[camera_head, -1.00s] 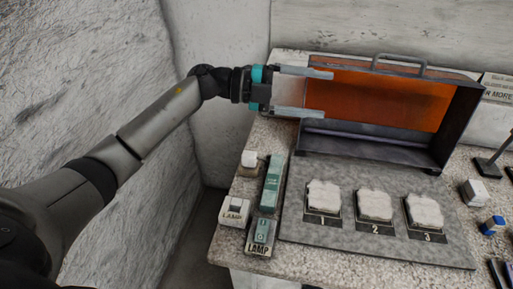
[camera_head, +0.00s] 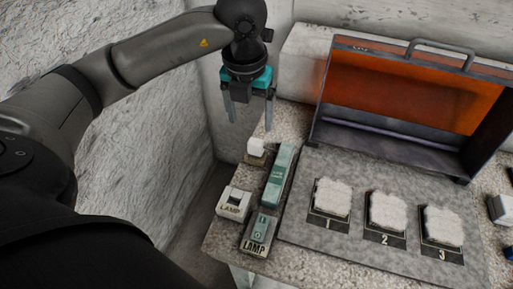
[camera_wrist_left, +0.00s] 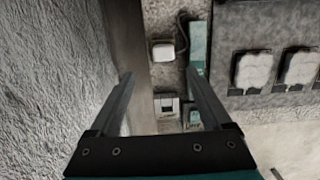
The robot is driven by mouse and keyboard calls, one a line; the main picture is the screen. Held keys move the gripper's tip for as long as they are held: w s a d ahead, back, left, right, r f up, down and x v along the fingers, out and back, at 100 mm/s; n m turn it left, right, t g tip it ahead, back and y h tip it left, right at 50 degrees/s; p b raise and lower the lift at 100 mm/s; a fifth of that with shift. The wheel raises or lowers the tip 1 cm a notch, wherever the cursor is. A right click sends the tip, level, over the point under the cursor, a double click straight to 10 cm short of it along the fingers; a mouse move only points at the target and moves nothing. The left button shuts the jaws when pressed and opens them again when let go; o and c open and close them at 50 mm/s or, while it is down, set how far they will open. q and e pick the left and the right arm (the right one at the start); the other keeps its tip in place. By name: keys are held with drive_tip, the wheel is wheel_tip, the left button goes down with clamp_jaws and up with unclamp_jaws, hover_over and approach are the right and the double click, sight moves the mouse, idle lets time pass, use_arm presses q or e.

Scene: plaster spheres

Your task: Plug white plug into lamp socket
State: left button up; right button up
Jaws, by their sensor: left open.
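The white plug (camera_head: 256,147) sits near the left edge of the stone worktop, behind the lamp socket. It also shows in the left wrist view (camera_wrist_left: 163,50), ahead of the fingers. My right gripper is in neither view.
Several white plaster pieces sit on the numbered grey board (camera_head: 300,229). An orange-panelled case (camera_head: 400,85) stands behind. A rough wall (camera_head: 150,120) rises at left.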

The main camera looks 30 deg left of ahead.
use_arm(q)
hover_over(256, 141)
drive_tip(key=s, duration=0.1)
wheel_tip(256, 141, down, 4)
drive_tip(key=shift+s+a+f, duration=0.1)
drive_tip(key=shift+s+a, duration=0.05)
drive_tip(key=f, duration=0.2)
drive_tip(key=w+f+b, duration=0.1)
drive_tip(key=f, duration=0.2)
drive_tip(key=shift+w+f+b, duration=0.1)
drive_tip(key=shift+f+b, duration=0.15)
drive_tip(key=shift+b, duration=0.05)
drive_tip(key=c, duration=0.4)
drive_tip(key=shift+r, duration=0.1)
clamp_jaws()
